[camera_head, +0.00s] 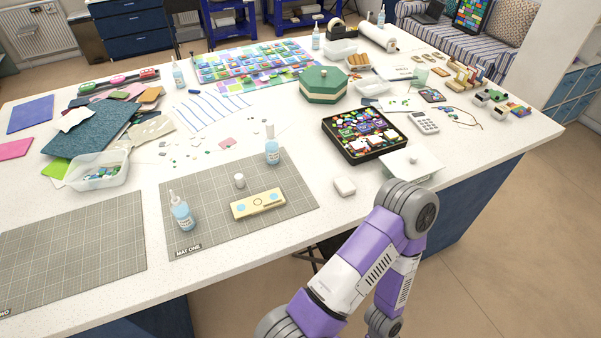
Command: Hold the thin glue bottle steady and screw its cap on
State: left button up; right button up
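Two bottles of pale blue liquid stand upright on the grey gridded mat (215,225) marked MAT ONE. One bottle (183,215) is at the mat's left with a narrow pale tip. The other bottle (272,153) is near the mat's back right edge with a taller white top. Their labels are too small to read, so I cannot tell which is the thin glue. A small white cylinder (239,180), perhaps the cap, stands on the mat between them. My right arm enters at the lower right, folded, its gripper out of sight. My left gripper is not in view.
A cream block (258,204) with blue round marks lies on the mat. A white rounded block (345,186) and a black tray of coloured pieces (378,150) are to the right. A clear tub (98,172) is left. A second mat (75,250) is bare.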

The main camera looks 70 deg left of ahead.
aim_at(180, 209)
jog(key=z, duration=0.2)
jog(key=k, duration=1.05)
jog(key=u, duration=1.1)
